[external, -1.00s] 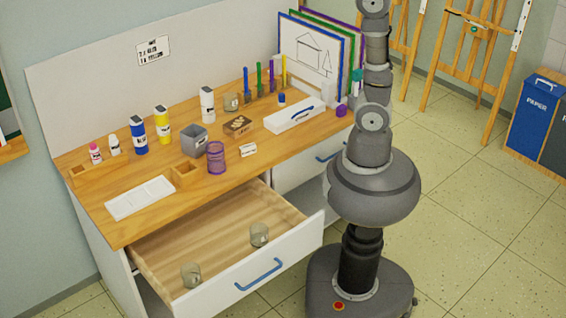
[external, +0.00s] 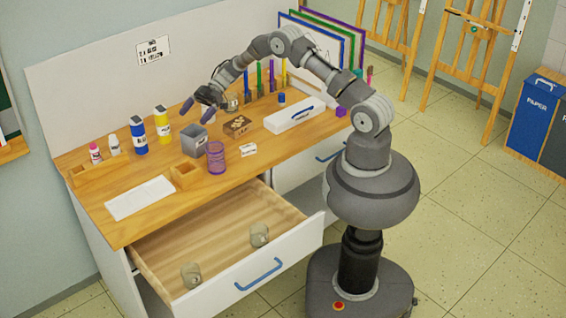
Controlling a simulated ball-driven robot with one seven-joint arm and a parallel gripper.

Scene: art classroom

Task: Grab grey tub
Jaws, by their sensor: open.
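The grey tub (external: 194,141) is a small open-topped square container with a pale label on its front. It stands upright on the wooden desktop, behind the purple mesh cup. My gripper (external: 196,112) is open and empty, with its dark fingers above the tub and pointing down to the left. It appears apart from the tub; the exact gap cannot be told from this one view.
A yellow bottle (external: 162,124) and a blue bottle (external: 138,134) stand left of the tub. A purple mesh cup (external: 216,158), a small wooden box (external: 186,174) and a brown box (external: 237,126) are close by. The drawer (external: 215,235) is open, holding two jars.

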